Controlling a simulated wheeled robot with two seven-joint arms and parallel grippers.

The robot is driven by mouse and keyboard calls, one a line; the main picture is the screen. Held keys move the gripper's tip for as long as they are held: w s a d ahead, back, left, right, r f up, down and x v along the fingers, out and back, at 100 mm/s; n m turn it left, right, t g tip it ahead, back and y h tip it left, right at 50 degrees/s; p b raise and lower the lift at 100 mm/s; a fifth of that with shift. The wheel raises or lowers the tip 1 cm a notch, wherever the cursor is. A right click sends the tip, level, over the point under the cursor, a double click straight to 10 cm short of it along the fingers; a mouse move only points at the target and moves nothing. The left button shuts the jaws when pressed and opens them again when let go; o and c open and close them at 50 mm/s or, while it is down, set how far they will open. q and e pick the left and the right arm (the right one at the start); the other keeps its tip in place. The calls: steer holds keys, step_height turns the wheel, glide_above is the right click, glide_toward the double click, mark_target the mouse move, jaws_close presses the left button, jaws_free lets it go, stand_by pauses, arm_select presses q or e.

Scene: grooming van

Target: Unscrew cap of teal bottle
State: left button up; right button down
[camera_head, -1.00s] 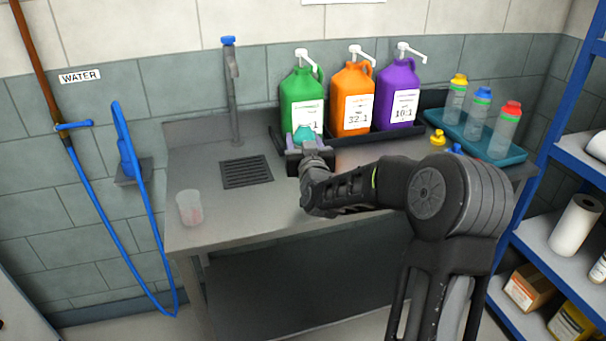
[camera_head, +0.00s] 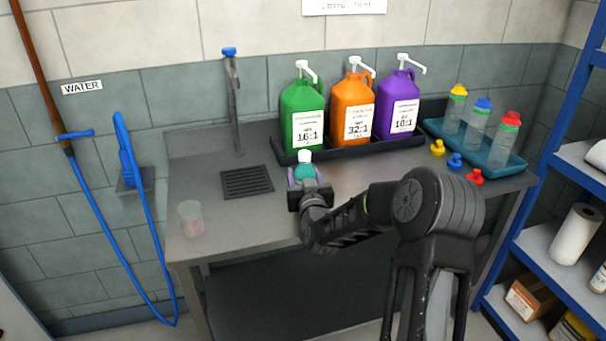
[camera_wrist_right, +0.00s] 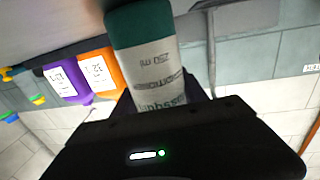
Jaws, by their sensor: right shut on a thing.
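The teal bottle (camera_head: 304,172) stands roughly upright in my right gripper (camera_head: 309,188), with its white cap (camera_head: 304,156) on top. The gripper is shut on the bottle's body below the cap, in front of the green jug. In the right wrist view the bottle (camera_wrist_right: 140,24) shows a teal end and a white label with upside-down print. The cap is hidden there. I cannot tell whether the bottle touches the counter. My left gripper is not in view.
The steel counter (camera_head: 240,222) holds a drain grate (camera_head: 247,181) and a clear cup (camera_head: 190,217) at left. Green (camera_head: 302,115), orange (camera_head: 352,108) and purple (camera_head: 398,104) pump jugs stand behind. A teal tray (camera_head: 510,164) with three clear bottles is at right; small coloured pieces lie beside it.

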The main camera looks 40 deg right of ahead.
steer(key=shift+f, duration=0.1)
steer(key=c, duration=0.6)
jaws_free()
steer(key=shift+r, duration=0.25)
steer(key=b+v, duration=0.2)
steer(key=v, duration=1)
steer(key=shift+f, duration=0.1)
